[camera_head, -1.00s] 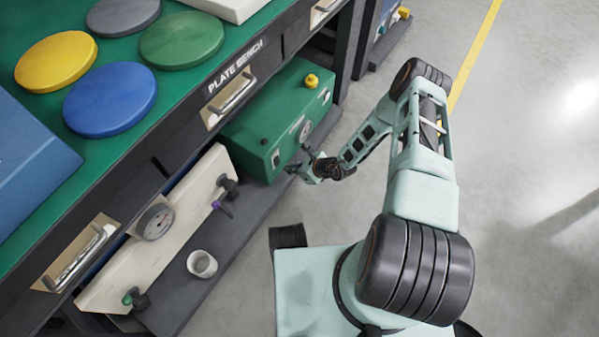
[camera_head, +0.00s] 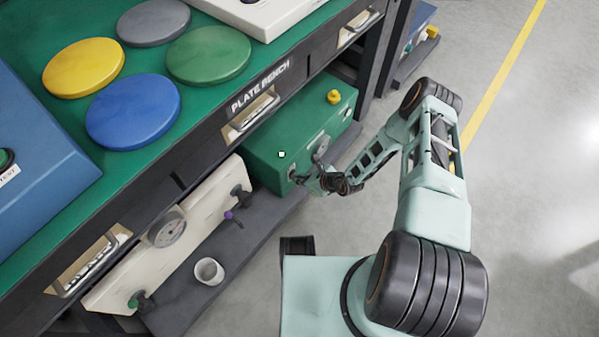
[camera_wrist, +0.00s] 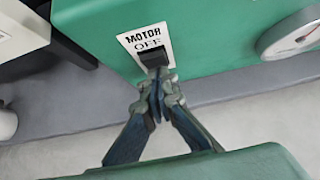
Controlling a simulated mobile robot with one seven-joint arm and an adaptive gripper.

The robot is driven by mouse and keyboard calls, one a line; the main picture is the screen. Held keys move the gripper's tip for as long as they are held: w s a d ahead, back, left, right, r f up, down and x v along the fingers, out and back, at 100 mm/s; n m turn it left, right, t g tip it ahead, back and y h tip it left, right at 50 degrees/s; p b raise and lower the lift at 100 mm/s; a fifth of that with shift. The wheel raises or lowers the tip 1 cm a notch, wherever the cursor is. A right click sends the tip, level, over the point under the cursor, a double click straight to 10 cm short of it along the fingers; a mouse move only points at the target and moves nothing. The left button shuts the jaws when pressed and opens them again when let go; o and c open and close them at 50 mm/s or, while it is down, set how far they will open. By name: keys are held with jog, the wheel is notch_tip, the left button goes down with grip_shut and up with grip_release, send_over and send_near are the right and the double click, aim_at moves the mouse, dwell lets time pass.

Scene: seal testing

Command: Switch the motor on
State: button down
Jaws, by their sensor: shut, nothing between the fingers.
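The green motor box (camera_head: 268,139) stands on the low shelf under the bench. A small pale, lit lamp (camera_head: 281,154) shows on its top. In the wrist view, a white label (camera_wrist: 147,40) on the green box face (camera_wrist: 205,35) reads MOTOR and OFF. A black switch (camera_wrist: 154,57) sits at the label's edge beside the word OFF. My gripper (camera_wrist: 157,82) is shut and empty, its tips right at the switch; I cannot tell whether they touch. In the head view my gripper (camera_head: 297,178) is small at the box's front and partly hides it.
A gauge (camera_wrist: 292,32) is beside the label. A yellow knob (camera_head: 333,97) is on the box top. A pale panel (camera_head: 190,235) with valves and a white cup (camera_head: 209,271) are at left. The bench (camera_head: 235,65) overhangs the shelf. Floor at right is clear.

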notch_tip(320, 180, up, 2)
jog(key=shift+a+p, duration=0.1)
jog(key=shift+p, duration=0.7)
jog(key=shift+w, duration=0.1)
